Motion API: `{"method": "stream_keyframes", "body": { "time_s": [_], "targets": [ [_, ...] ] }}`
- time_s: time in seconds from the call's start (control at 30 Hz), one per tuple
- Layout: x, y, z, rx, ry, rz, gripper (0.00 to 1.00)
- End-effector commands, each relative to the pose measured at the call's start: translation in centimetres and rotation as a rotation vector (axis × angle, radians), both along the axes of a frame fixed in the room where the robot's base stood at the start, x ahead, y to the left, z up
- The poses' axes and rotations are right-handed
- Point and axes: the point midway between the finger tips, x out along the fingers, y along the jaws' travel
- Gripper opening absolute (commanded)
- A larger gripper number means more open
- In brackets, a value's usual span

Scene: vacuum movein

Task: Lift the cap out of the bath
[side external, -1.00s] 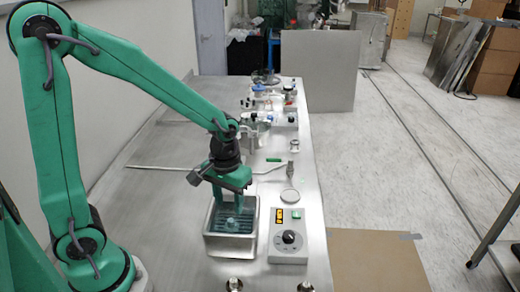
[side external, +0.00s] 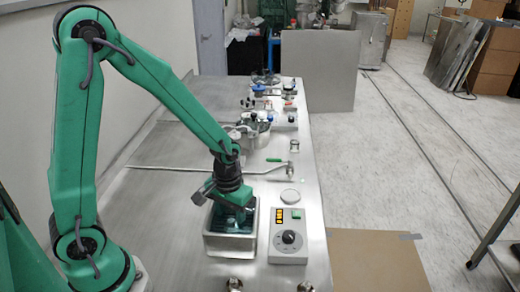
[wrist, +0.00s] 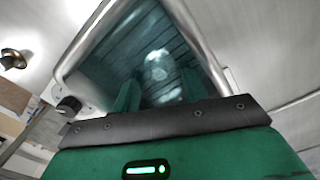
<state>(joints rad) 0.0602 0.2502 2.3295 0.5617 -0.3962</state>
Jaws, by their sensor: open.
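The bath is a steel rectangular tank (side external: 229,246) on the bench, and its rim (wrist: 92,38) fills much of the wrist view. The cap (wrist: 158,68) is a pale, blurred round shape inside the bath in the wrist view. In the side view the cap is hard to make out under my gripper. My gripper (side external: 234,222) points down into the bath. In the wrist view its two green fingers (wrist: 157,97) are apart, with the cap seen beyond and between them. Whether the fingers touch the cap cannot be told.
A control box (side external: 289,237) with a dial and lit display stands right of the bath. A round pale disc (side external: 291,196) lies behind it. A long metal rod (side external: 190,170) lies across the bench. Several fittings stand farther back. The bench left of the bath is clear.

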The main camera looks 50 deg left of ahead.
Motion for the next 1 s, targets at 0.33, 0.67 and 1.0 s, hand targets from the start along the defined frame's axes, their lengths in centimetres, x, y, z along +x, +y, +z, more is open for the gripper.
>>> {"method": "stream_keyframes", "body": {
  "time_s": [0.33,0.67,1.0],
  "targets": [
    [-0.02,-0.01,-0.12,0.000,0.000,0.000,0.43],
    [-0.01,0.00,-0.10,0.000,0.000,0.000,0.16],
    [0.00,-0.01,-0.09,0.000,0.000,0.000,0.00]
  ]
}}
